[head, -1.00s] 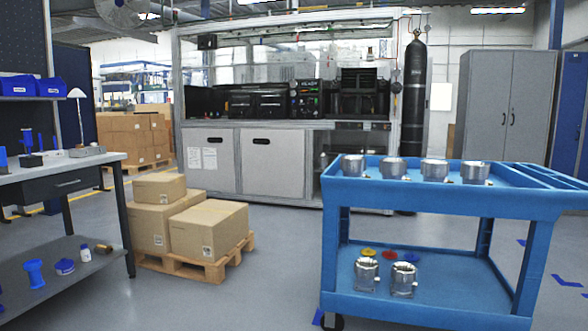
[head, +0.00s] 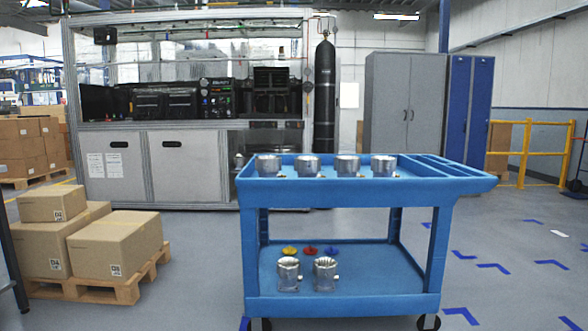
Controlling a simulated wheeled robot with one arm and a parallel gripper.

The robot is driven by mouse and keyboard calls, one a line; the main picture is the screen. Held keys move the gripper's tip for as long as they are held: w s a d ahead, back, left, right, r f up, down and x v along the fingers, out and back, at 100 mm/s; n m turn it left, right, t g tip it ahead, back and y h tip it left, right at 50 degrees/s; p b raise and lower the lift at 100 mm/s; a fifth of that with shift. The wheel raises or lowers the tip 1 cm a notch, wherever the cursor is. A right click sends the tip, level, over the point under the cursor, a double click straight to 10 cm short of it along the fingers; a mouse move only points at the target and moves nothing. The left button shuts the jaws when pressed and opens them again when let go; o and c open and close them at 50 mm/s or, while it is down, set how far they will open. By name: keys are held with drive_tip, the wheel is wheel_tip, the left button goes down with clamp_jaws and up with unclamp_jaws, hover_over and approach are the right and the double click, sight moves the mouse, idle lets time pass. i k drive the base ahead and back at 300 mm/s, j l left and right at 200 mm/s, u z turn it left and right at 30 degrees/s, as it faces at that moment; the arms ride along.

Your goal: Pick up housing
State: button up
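Several silver machined housings stand in a row on the top tray of a blue cart (head: 345,185). From left to right they include a first housing (head: 268,166), a second (head: 309,166), a third (head: 347,166) and a fourth (head: 383,166). Two more housings stand on the cart's lower shelf, one at left (head: 288,274) and one at right (head: 325,274). My gripper is not in view.
Yellow, red and blue small parts (head: 310,251) lie behind the lower housings. Stacked boxes (head: 115,245) on a wooden pallet (head: 130,290) stand at left. A grey workstation (head: 190,165) is behind. Floor right of the cart is free, with blue markings (head: 493,267).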

sight(266, 167)
drive_tip(key=l, duration=1.3)
drive_tip(key=i+j, duration=0.15)
drive_tip(key=i, duration=0.5)
